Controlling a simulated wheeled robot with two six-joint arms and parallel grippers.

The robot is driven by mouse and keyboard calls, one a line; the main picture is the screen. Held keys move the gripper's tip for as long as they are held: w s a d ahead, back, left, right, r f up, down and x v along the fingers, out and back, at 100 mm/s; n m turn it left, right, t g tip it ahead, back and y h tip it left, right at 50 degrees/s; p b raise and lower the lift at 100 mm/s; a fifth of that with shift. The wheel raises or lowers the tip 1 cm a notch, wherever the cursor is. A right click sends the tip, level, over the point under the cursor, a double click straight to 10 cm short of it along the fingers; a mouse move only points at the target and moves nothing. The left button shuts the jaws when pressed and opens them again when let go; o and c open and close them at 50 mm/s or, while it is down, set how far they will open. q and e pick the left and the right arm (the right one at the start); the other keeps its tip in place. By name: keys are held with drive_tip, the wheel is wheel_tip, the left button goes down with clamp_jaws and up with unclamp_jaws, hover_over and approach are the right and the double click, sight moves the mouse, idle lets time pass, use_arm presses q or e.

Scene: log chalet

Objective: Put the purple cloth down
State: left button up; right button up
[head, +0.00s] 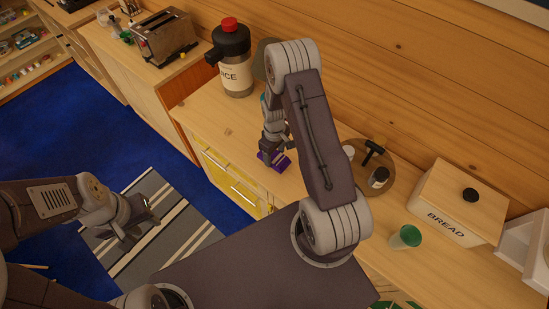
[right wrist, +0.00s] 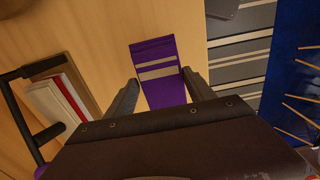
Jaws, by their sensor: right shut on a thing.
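The purple cloth (head: 282,163) is at the wooden counter (head: 222,122), near its front edge above the yellow drawers. In the right wrist view the cloth (right wrist: 158,50) is a narrow purple strip with pale bands, between the two fingers. My right gripper (head: 271,156) points down and is shut on the cloth; the fingers also show in the right wrist view (right wrist: 161,83). I cannot tell whether the cloth touches the counter. My left gripper (head: 146,209) is over the striped rug, far from the cloth; its jaw state is unclear.
On the counter stand a red-topped dispenser (head: 233,58), a round wooden board (head: 373,155) with small items, a green-lidded jar (head: 405,237) and a bread box (head: 456,203). A toaster (head: 164,37) is at the far left. Some counter left of the cloth is bare.

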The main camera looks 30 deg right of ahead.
sight(275, 156)
drive_tip(key=f, duration=0.1)
drive_tip(key=f+p, duration=0.1)
drive_tip(key=f, duration=0.1)
drive_tip(key=shift+s+f, duration=0.2)
drive_tip(key=shift+f, duration=0.1)
drive_tip(key=shift+w+f, duration=0.2)
drive_tip(key=shift+f, duration=0.05)
drive_tip(key=shift+s+f, duration=0.1)
drive_tip(key=o, duration=1.6)
